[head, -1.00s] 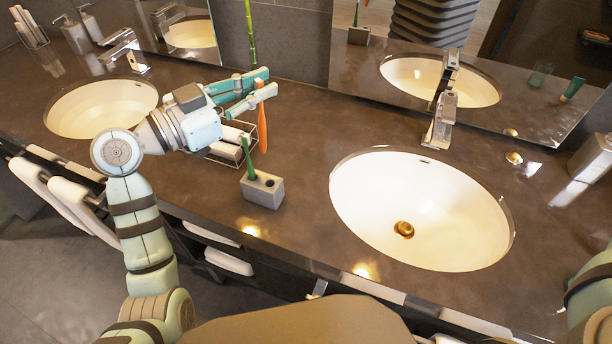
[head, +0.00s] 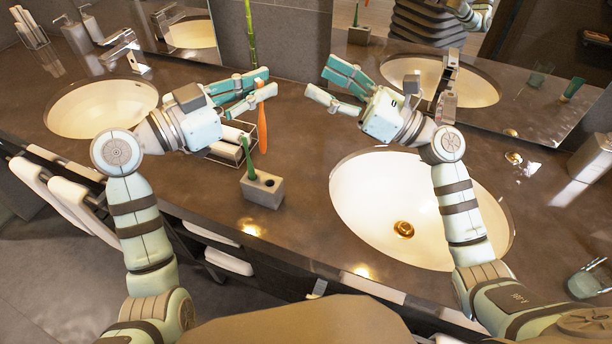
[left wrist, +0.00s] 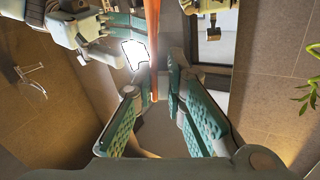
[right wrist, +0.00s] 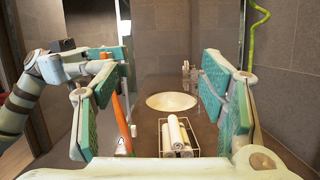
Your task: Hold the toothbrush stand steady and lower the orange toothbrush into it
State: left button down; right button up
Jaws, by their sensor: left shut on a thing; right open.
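The orange toothbrush (head: 262,127) hangs upright from my left gripper (head: 266,84), which is shut on it above the counter. It also shows between the fingers in the left wrist view (left wrist: 153,40) and at the left in the right wrist view (right wrist: 121,118). The grey toothbrush stand (head: 264,191) sits on the counter nearer the front, below the orange toothbrush in the picture. A green toothbrush (head: 247,156) stands in its left hole, and another hole is empty. My right gripper (head: 318,82) is open and empty, above the counter to the right of the orange toothbrush.
A wire rack with rolled white towels (head: 229,146) is just behind the stand. A white basin (head: 385,210) lies to the right, another basin (head: 95,108) to the left. A glass (head: 588,280) stands at the right front. The mirror runs behind.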

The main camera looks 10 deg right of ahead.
jog(key=s+a+f+g+h, duration=0.1)
jog(key=s+a+f, duration=0.2)
jog(key=f, duration=0.6)
jog(key=s+a+f+g+h, duration=0.1)
jog(key=s+a+f+h, duration=0.1)
jog(key=f, duration=0.8)
send_near(279, 191)
jog(key=w+a, duration=0.2)
jog(key=shift+w+a+f+n, duration=0.1)
jog(key=shift+a+f+n, duration=0.05)
jog(key=shift+a+n, duration=0.2)
pick_arm(q)
jog(key=shift+w, duration=0.15)
pick_arm(e)
jog(key=x, duration=0.7)
jog(key=shift+w+a, duration=0.15)
jog(key=shift+a, duration=0.15)
jog(key=shift+d, duration=0.15)
